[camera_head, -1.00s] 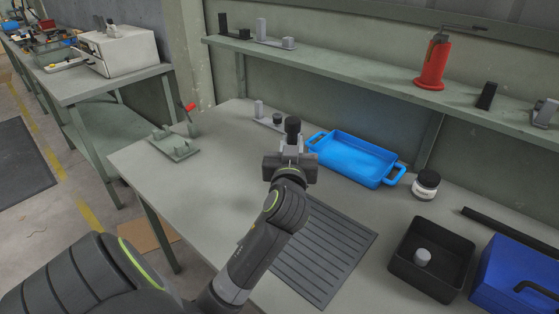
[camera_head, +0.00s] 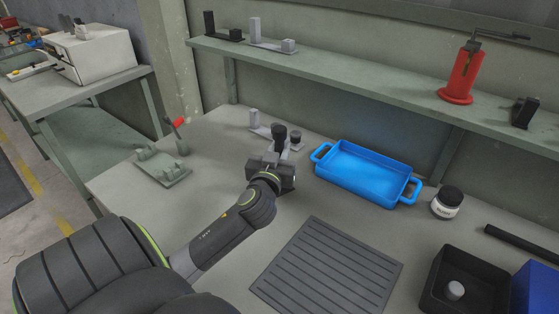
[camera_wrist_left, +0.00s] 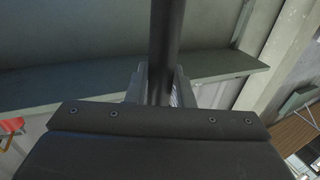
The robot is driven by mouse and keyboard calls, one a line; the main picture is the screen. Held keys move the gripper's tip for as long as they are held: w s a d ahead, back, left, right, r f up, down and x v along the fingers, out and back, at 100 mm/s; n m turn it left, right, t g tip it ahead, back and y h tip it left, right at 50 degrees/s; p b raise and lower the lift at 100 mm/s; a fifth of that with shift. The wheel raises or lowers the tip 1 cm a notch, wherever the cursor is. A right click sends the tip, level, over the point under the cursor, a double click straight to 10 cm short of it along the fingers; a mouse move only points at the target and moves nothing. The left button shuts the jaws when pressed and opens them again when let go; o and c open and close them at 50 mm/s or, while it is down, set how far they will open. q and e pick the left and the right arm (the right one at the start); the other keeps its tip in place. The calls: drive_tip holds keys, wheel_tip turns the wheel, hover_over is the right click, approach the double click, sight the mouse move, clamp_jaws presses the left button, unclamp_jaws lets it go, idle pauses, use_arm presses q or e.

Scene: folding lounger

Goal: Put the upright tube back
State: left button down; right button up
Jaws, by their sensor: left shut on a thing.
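My left gripper (camera_head: 278,153) is at the far middle of the workbench in the head view. It is shut on a dark upright tube (camera_head: 279,132), whose black top end rises above the fingers. In the left wrist view the fingers (camera_wrist_left: 160,88) close on the sides of the dark tube (camera_wrist_left: 166,40), which runs up out of the picture. A grey fixture (camera_head: 254,119) with posts stands just behind the gripper, partly hidden by it. I cannot tell whether the tube touches it or where its lower end is. My right gripper is not in view.
A blue tray (camera_head: 368,173) lies right of the gripper, with a ribbed dark mat (camera_head: 327,268) in front. A green-grey fixture (camera_head: 160,170) with a red-tipped lever stands left. A white jar (camera_head: 447,203) and black bin (camera_head: 462,270) are at right. A shelf (camera_head: 350,82) runs behind.

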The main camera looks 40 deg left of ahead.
use_arm(q)
wheel_tip(320, 180, down, 4)
drive_tip(key=shift+r, duration=0.2)
drive_tip(key=shift+f+b, duration=0.15)
drive_tip(key=shift+b, duration=0.15)
drive_tip(key=shift+f, duration=0.2)
drive_tip(key=c, duration=1.3)
unclamp_jaws()
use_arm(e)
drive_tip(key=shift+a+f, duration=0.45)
use_arm(q)
drive_tip(key=shift+r, duration=0.1)
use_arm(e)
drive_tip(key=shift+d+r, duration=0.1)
